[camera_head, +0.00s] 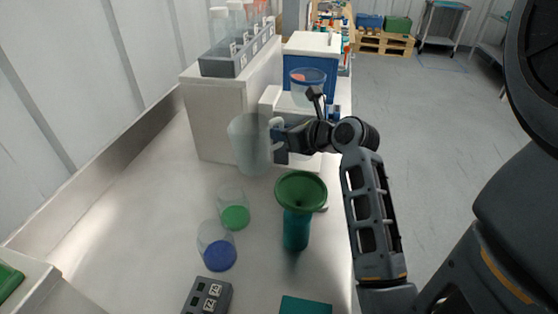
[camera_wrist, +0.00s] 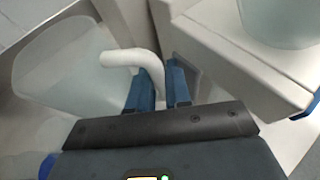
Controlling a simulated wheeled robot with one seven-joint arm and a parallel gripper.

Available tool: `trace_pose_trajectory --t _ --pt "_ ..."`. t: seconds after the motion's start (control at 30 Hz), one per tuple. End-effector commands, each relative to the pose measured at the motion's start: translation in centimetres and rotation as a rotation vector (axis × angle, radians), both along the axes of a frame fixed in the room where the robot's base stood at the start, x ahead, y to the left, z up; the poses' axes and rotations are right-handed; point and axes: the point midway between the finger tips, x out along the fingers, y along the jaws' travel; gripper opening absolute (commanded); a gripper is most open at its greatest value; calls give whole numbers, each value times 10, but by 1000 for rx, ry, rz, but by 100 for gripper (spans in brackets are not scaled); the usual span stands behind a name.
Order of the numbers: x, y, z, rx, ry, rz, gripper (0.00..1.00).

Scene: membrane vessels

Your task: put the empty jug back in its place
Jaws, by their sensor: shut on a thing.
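The jug (camera_head: 247,143) is pale and translucent with a white handle. My gripper (camera_head: 277,137) is shut on the handle and holds the jug close to the white cabinet block in the head view. In the wrist view the jug (camera_wrist: 62,68) is at the left, and its handle (camera_wrist: 128,58) runs down between the two blue fingertips (camera_wrist: 158,88). The jug looks empty, with no liquid visible. Whether its base touches anything is hard to tell.
A green funnel (camera_head: 301,190) on a teal vessel stands nearer on the bench. Two clear cups, one with a green base (camera_head: 235,217) and one with a blue base (camera_head: 219,256), stand left of it. A clear container (camera_head: 307,84) stands behind my gripper. The bench's left-middle is clear.

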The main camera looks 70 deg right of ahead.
Motion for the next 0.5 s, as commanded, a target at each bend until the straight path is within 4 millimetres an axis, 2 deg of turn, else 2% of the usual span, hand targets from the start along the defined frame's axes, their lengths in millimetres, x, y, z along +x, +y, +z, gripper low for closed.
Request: trace_pose_trajectory --t 0.03,0.1,0.5 --pt "-1 0 -14 6 1 -2 0" --pt "0 0 -26 5 0 -1 0" --pt "0 0 -62 3 1 -2 0"
